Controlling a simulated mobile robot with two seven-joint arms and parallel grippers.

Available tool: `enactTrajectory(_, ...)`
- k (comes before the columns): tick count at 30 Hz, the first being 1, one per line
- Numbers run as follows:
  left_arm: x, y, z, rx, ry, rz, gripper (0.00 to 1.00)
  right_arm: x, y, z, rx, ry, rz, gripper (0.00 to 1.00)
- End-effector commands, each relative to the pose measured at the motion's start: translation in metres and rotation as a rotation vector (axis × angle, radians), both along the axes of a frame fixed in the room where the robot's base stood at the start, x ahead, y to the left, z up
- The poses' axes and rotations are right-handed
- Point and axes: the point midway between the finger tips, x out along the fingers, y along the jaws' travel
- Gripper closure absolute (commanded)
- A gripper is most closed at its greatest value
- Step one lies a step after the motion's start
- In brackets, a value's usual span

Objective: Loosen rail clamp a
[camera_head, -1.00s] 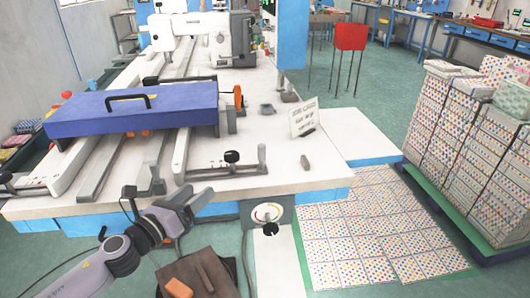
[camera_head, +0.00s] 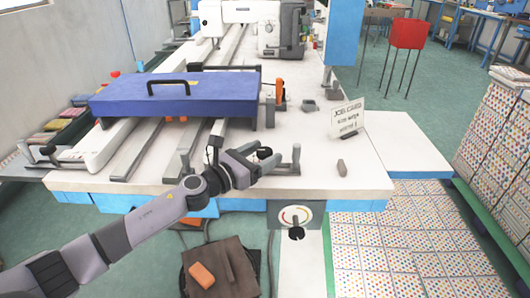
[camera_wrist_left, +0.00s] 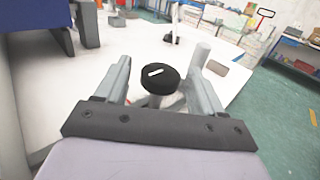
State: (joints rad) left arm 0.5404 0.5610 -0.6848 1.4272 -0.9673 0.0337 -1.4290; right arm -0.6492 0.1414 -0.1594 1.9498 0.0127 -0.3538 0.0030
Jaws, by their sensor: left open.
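A black round knob with a white mark (camera_wrist_left: 160,79) shows in the left wrist view, on a clamp at the front of the white table. No label tells whether it is rail clamp a. My left gripper (camera_wrist_left: 159,72) is open, with one finger on each side of the knob; I cannot tell whether they touch it. In the head view my left gripper (camera_head: 270,160) is over the clamp and mostly hides the knob. The clamp's grey upright post (camera_head: 296,155) stands just right of the gripper. My right gripper is not in view.
A blue box-like cover with a black handle (camera_head: 180,98) lies across the rails behind the gripper. A job card (camera_head: 347,117) and a small grey block (camera_head: 341,167) are on the right of the table. Another clamp (camera_head: 48,155) is at the left front. A dial (camera_head: 296,216) is below the edge.

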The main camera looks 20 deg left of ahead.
Motion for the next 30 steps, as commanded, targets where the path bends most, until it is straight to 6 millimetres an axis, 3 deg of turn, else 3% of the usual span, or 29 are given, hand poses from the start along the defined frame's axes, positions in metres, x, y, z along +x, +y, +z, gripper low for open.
enactTrajectory(13, 0.0089, -0.0056, 0.0001, -0.001, 0.0, -0.001, 0.32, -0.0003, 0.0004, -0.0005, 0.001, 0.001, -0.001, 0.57)
enactTrajectory(14, 0.0089, -0.0056, 0.0001, -0.001, 0.0, -0.001, 0.35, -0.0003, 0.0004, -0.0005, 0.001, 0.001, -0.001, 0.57)
enactTrajectory(18, 0.0089, -0.0055, 0.0001, -0.001, 0.0, -0.001, 0.8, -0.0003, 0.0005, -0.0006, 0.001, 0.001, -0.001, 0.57)
enactTrajectory(19, 0.0088, -0.0054, 0.0, -0.001, 0.0, -0.001, 0.87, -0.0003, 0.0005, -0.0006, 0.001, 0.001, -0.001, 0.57)
enactTrajectory(30, 0.0082, -0.0062, 0.0017, -0.002, 0.002, 0.045, 0.86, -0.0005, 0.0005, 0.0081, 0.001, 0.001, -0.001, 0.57)
